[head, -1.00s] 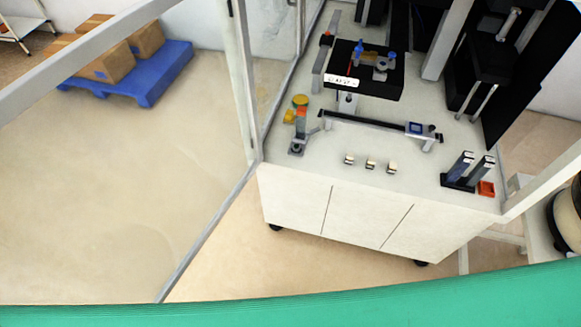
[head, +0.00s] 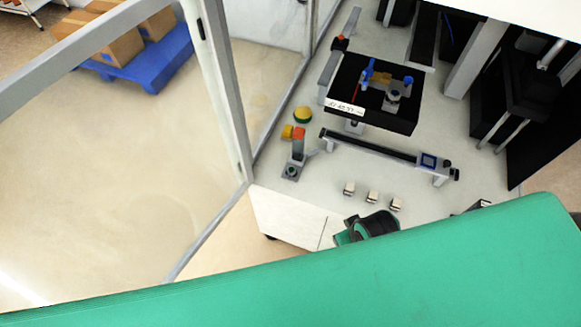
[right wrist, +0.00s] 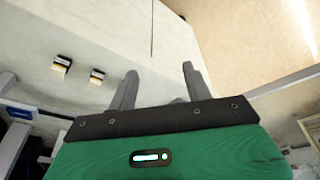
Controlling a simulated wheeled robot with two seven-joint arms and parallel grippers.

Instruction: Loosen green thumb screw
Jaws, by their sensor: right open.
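A small clamp-like fixture (head: 297,155) with an orange top stands at the left front of the white worktop (head: 270,190) in the head view. A small dark greenish round part (head: 291,171) sits on its foot; it is too small to tell whether this is the green thumb screw. In the right wrist view my right gripper (right wrist: 160,88) is open with nothing between its fingers. It is apart from the cabinet and worktop behind it. A black and green part of my arm shows at the cabinet's front edge in the head view. My left gripper is not in view.
Several small metal blocks (head: 372,197) stand along the worktop's front. A rail with a small display (head: 430,160) and a black plate station (head: 370,95) lie behind them. A yellow dome (head: 303,115) stands behind the fixture. A frame post (head: 215,80) rises at the left.

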